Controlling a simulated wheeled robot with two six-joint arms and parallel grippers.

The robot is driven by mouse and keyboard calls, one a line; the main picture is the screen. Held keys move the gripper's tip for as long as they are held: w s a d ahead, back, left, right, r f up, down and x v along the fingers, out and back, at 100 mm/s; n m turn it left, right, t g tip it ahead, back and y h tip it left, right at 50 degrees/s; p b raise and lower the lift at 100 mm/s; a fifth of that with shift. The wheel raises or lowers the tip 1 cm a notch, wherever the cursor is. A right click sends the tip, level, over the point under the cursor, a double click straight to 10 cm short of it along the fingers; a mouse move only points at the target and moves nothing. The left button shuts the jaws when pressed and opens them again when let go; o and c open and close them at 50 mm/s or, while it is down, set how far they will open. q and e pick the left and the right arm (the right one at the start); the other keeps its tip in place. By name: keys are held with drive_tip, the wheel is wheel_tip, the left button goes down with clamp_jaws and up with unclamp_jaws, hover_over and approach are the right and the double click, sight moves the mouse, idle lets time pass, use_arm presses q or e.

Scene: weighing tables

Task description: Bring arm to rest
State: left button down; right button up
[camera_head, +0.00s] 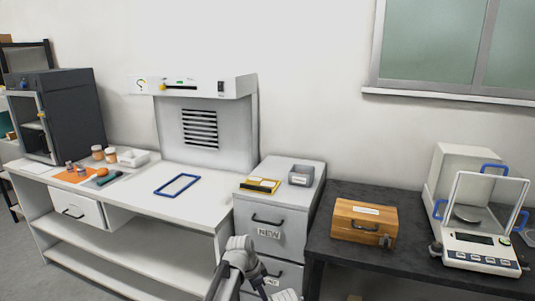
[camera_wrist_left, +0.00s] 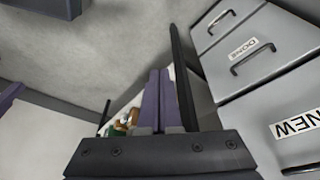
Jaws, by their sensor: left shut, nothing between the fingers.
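My arm (camera_head: 238,262) rises at the bottom middle of the head view, in front of the grey drawer cabinet (camera_head: 262,219). Its fingers cannot be made out there. In the left wrist view my left gripper (camera_wrist_left: 160,75) is shut, with its two fingers together and nothing between them. The cabinet's drawers labelled DONE (camera_wrist_left: 228,66) and NEW (camera_wrist_left: 262,107) stand to the right of the fingers in that view, apart from them. My right gripper is not in view.
A white bench (camera_head: 140,195) with a blue frame (camera_head: 177,185) stands left. A dark table (camera_head: 340,250) at right holds a wooden box (camera_head: 355,219) and a balance (camera_head: 484,249). A yellow-black item (camera_head: 260,185) and a grey bin (camera_head: 301,175) sit on the cabinet.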

use_arm(q)
drive_tip(key=s+a+r+n+y+p, duration=0.1)
drive_tip(key=s+r+n+p, duration=0.1)
drive_tip(key=s, duration=0.5)
drive_tip(key=s+a+r+n+g+y+p, duration=0.1)
drive_tip(key=s+a+r+n+y+p, duration=0.1)
drive_tip(key=s, duration=0.5)
drive_tip(key=s+a+r+n+y+p, duration=0.1)
drive_tip(key=s+r+n+p, duration=0.3)
drive_tip(key=s, duration=0.3)
drive_tip(key=shift+a+r+n, duration=0.2)
drive_tip(key=shift+r+n, duration=0.35)
drive_tip(key=shift+n, duration=0.05)
